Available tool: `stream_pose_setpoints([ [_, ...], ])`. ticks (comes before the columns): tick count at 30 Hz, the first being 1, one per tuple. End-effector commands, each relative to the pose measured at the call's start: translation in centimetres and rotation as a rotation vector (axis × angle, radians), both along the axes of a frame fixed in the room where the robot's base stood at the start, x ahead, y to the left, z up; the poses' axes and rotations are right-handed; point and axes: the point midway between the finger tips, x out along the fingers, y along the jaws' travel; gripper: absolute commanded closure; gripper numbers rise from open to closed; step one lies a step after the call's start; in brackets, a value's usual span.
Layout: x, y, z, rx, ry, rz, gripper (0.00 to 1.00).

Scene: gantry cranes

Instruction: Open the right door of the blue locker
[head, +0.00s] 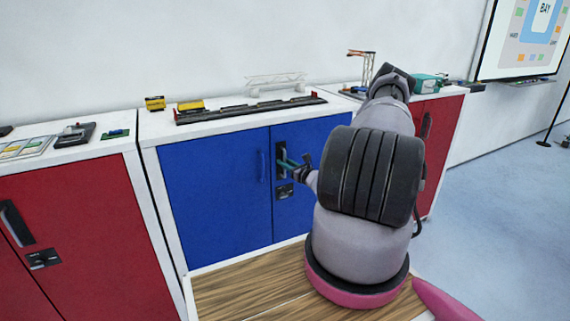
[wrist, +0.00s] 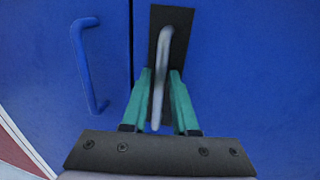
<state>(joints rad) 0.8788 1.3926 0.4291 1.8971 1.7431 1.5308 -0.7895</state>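The blue locker's right door (head: 289,220) is shut, flush with the left door (head: 215,195). The right door carries a grey bar handle on a dark plate (head: 281,150), with a lock plate below it. In the wrist view, the grey handle (wrist: 166,45) runs upright down between the two teal fingers of my gripper (wrist: 160,72). The fingers stand apart, one on each side of the handle, with narrow gaps showing. My gripper (head: 290,164) also shows at the handle in the head view. My arm hides the door's right part.
The left door has a blue bar handle (wrist: 90,65). Red lockers stand left (head: 90,235) and right (head: 440,130). Model crane parts (head: 250,108) lie on the white top. A wooden surface (head: 250,290) lies in front. Open blue floor (head: 510,200) is at right.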

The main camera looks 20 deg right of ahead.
Motion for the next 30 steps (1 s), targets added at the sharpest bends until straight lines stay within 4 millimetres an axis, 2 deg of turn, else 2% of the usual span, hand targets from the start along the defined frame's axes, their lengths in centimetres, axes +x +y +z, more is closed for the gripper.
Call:
stream_pose_setpoints([
  [7, 0.09, 0.03, 0.00, 0.000, 0.000, 0.000, 0.73],
  [8, 0.09, 0.03, -0.01, 0.000, 0.000, 0.000, 0.80],
  [9, 0.08, 0.03, -0.01, 0.000, 0.000, 0.000, 0.96],
  [10, 0.07, 0.04, -0.01, 0.000, 0.000, 0.000, 1.00],
  [30, 0.05, 0.02, -0.02, 0.000, 0.000, 0.000, 1.00],
])
